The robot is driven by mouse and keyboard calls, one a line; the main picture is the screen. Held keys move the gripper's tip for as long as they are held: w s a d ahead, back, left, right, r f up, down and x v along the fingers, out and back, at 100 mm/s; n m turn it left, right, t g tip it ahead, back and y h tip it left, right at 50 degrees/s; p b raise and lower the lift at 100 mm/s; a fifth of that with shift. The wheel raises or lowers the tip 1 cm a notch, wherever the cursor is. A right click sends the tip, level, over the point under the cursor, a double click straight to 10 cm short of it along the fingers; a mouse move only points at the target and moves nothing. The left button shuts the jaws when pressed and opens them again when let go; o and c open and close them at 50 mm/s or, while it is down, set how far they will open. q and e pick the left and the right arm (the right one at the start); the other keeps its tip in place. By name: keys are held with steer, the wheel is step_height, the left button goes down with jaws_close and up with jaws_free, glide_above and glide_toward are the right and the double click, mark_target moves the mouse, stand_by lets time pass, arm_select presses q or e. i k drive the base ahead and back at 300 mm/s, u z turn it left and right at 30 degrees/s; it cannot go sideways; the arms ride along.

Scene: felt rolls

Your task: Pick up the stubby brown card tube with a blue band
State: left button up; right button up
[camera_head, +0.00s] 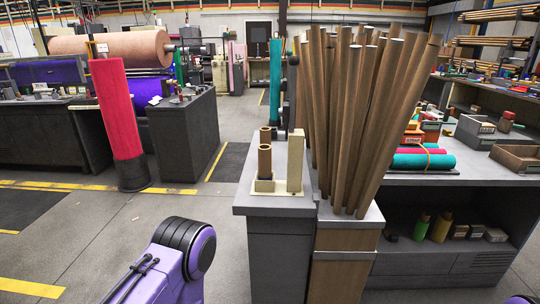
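Two short brown card tubes stand upright on the grey counter (262,208). The nearer one (264,160) sits in a cream block-like holder (263,187); the other (265,136) stands just behind it. Another short brown piece (506,121), possibly a tube, is on the right bench. I cannot make out a blue band on any of these. A purple link of my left arm shows at the bottom, left of and in front of the counter, apart from the tubes. Neither gripper is in view.
A tall bundle of long brown tubes (350,120) leans out of a bin (340,262) right beside the counter. A cream upright block (295,160) stands right of the short tubes. Teal rolls (424,161) lie on the right bench.

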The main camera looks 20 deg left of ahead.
mark_target(264, 150)
steer(key=u, duration=1.4)
steer(key=i, duration=0.65)
steer(key=z, duration=1.1)
